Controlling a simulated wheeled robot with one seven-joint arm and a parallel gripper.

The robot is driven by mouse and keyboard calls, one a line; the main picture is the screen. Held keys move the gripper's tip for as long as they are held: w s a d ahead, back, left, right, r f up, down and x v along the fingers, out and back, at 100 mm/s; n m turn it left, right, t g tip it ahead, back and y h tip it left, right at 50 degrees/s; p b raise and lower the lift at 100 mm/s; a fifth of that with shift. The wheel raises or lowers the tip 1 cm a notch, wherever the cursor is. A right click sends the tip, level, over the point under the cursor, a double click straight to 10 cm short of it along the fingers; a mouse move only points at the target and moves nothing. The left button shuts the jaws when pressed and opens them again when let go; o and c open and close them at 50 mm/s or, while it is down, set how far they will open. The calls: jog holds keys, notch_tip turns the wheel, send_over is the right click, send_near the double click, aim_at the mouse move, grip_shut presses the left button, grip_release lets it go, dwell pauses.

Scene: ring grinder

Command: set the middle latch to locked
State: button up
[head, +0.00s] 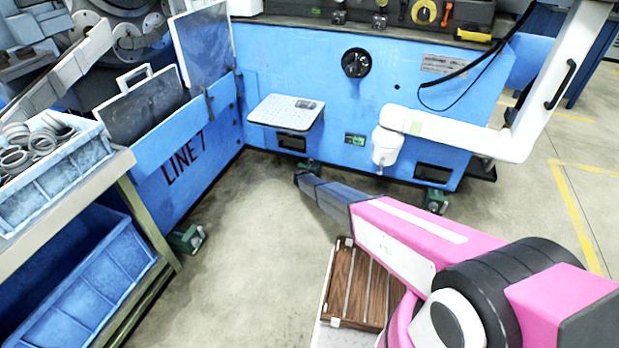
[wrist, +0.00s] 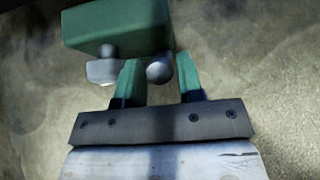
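The middle latch (head: 308,166) is a small green block low at the foot of the blue machine, partly hidden behind my gripper (head: 300,178) in the head view. In the wrist view a green block (wrist: 118,25) hangs at the top, with a grey stub (wrist: 102,70) and a round grey ball (wrist: 159,69) below it. My gripper (wrist: 160,75) has two green fingers, apart, with the ball between their tips. Gaps show between ball and fingers; I cannot tell whether either touches. The latch's setting is not clear.
Similar green blocks stand at the machine's foot to the left (head: 187,238) and right (head: 435,200). A small white shelf (head: 285,112) juts out above the middle one. A bench with blue bins (head: 85,275) stands at left. The floor (head: 235,270) between is clear.

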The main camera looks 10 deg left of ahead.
jog(key=d+v, duration=0.1)
jog(key=v, duration=0.8)
jog(key=shift+s+a+r, duration=0.15)
jog(key=shift+s+a, duration=0.05)
jog(key=shift+a, duration=0.3)
